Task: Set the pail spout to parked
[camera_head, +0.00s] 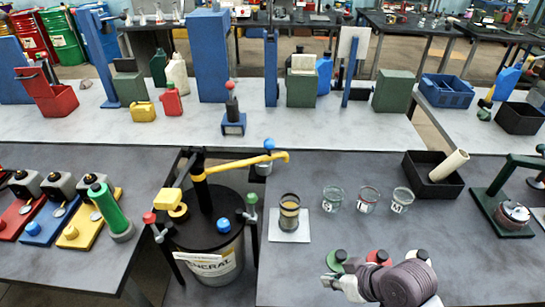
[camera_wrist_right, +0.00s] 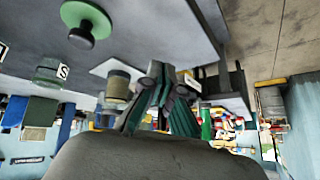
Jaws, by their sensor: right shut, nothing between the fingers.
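The pail (camera_head: 212,262) stands in a gap between the benches, with a dark lid and a pale label. Its yellow spout (camera_head: 240,162) runs from the black post (camera_head: 201,185) to the right, with its bent end near the back left edge of the right bench. A blue knob (camera_head: 269,144) sits on top of the spout. My right gripper (camera_head: 332,279) is low over the front of the right bench, well right of the pail and touching nothing visible. Its closed, empty fingers (camera_wrist_right: 163,88) show in the right wrist view. My left gripper is out of view.
A beaker with amber contents (camera_head: 289,215) stands on a white pad right of the pail. Glass jars (camera_head: 366,200) stand behind my right gripper. Round-knobbed pieces (camera_head: 378,257) lie close by it. A black tray (camera_head: 431,178) holds a pale roll. A green cylinder (camera_head: 108,206) stands left.

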